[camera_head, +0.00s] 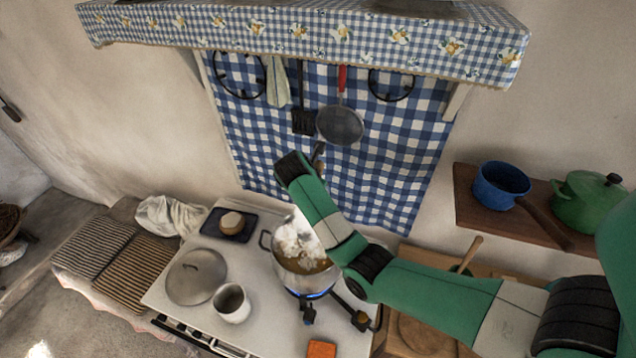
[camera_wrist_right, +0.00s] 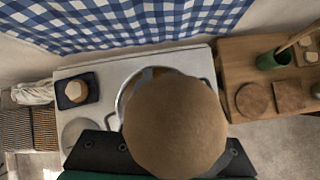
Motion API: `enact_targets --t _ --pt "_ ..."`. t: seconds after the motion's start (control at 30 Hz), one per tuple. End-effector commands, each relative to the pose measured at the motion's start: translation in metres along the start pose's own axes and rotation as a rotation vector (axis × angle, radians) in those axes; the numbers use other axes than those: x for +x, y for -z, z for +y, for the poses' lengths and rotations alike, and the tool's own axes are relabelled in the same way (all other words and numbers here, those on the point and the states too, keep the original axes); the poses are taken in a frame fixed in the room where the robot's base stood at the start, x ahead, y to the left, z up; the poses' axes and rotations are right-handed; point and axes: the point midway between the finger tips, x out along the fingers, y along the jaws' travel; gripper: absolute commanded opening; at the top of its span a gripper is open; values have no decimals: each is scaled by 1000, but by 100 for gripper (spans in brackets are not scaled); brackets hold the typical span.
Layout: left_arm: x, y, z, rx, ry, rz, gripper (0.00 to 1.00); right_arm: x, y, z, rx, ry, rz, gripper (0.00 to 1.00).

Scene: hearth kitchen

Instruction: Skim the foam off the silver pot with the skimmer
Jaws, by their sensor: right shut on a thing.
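The silver pot (camera_head: 300,263) stands on a lit burner, with lumpy white foam (camera_head: 293,238) over brownish liquid. Part of its rim (camera_wrist_right: 122,96) shows in the right wrist view. My right arm reaches in from the right, over the pot. My right gripper (camera_wrist_right: 178,158) is shut on the skimmer, whose round brown handle end (camera_wrist_right: 175,125) fills the middle of the wrist view. This end hides the fingertips and most of the pot. The skimmer's head is hidden, so I cannot tell whether it touches the foam. My left gripper is not in view.
Left of the pot are a grey lid (camera_head: 196,276), a white mug (camera_head: 232,303) and a dark tray (camera_head: 229,225) with a pale round thing. An orange block (camera_head: 321,349) lies in front. Utensils hang behind. A right-hand shelf holds a blue pan (camera_head: 500,184) and green pot (camera_head: 588,202).

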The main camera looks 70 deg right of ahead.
Motion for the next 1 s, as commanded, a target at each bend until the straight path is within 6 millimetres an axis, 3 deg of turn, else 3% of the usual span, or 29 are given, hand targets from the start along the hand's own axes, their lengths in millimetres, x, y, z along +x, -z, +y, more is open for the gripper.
enact_targets --t 0.33,1.0 --pt "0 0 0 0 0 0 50 25 20 -8 -1 1 0 0" --pt "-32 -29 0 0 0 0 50 73 51 -8 1 -1 -1 0"
